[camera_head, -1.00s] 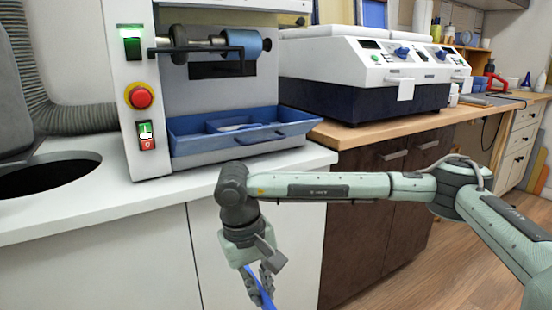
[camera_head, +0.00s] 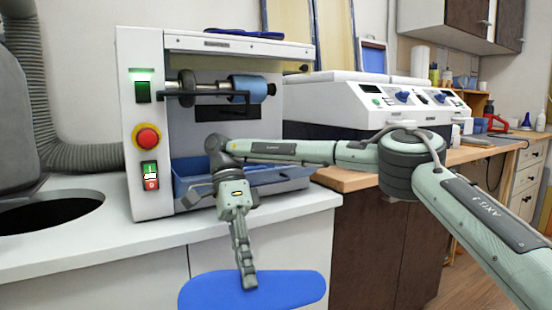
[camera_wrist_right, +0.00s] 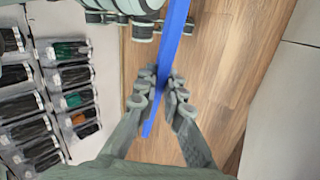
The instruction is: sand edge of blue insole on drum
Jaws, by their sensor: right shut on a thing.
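A blue insole (camera_head: 290,289) is held flat side toward the head camera, in front of the white counter's edge. My right gripper (camera_head: 249,284) points down and is shut on it near its middle. In the right wrist view the insole (camera_wrist_right: 178,40) shows edge-on as a thin blue strip between the two fingers (camera_wrist_right: 160,98). The sanding machine has a blue drum (camera_head: 248,88) on a horizontal shaft, above and behind the gripper, well apart from the insole. My left gripper is not in view.
A blue tray (camera_head: 290,176) sits under the drum, partly hidden by my right arm. The machine's front has a red stop button (camera_head: 147,138) and a green-lit switch (camera_head: 142,88). Another blue piece (camera_head: 243,33) lies on its top. A round hole (camera_head: 45,214) opens in the counter at left.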

